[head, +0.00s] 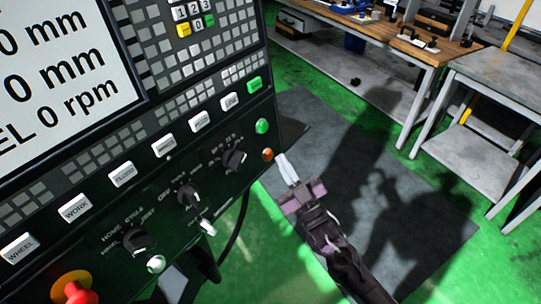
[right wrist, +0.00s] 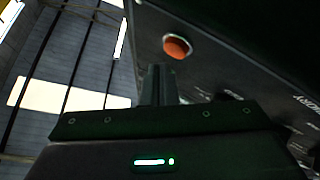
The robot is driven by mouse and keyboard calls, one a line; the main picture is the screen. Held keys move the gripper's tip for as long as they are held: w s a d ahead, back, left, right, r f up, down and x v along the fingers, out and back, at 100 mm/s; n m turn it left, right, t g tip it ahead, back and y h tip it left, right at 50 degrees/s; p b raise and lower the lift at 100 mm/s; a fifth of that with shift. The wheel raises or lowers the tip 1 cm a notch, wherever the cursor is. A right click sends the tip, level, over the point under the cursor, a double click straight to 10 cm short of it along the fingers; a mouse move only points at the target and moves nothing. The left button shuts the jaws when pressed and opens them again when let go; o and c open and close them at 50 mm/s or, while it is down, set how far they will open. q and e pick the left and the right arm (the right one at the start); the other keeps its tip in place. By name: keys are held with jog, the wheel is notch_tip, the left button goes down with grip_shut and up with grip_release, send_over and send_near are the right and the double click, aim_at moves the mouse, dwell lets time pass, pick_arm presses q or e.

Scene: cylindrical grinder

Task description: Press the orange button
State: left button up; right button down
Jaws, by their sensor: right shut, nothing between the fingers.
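The orange button (head: 267,155) is a small round knob near the right edge of the dark control panel (head: 225,185), just below a green button (head: 262,126). My right gripper (head: 287,168) is shut and empty, its fingertips just right of and slightly below the orange button in the head view. In the right wrist view the orange button (right wrist: 177,47) stands out from the panel, just above and to the right of the fingertips (right wrist: 158,70). A dark gap shows between them there; I cannot tell how deep it is. My left gripper is not in view.
A red emergency knob (head: 76,289) sits at the panel's lower left. A dark rotary knob (head: 235,159) is left of the orange button. A black cable (head: 235,235) hangs below the panel. Workbenches (head: 395,40) stand at the back right over green floor.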

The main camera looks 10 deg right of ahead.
jog(key=shift+w+a, duration=0.1)
jog(key=shift+w, duration=0.05)
jog(key=shift+w+a, duration=0.2)
dwell(0.3)
jog(key=shift+w+a+f+b, duration=0.15)
jog(key=shift+w+a+b, duration=0.15)
jog(key=shift+b, duration=0.25)
dwell(0.5)
jog(key=shift+s+d, duration=0.15)
jog(key=shift+s+d+r+p, duration=0.2)
jog(key=shift+s+d+p, duration=0.25)
jog(key=shift+s, duration=0.05)
dwell(0.3)
jog(key=s+d+p, duration=0.2)
jog(key=s+d, duration=0.1)
jog(key=shift+s+d+r, duration=0.15)
jog(key=shift+s+r, duration=0.15)
jog(key=shift+r, duration=0.1)
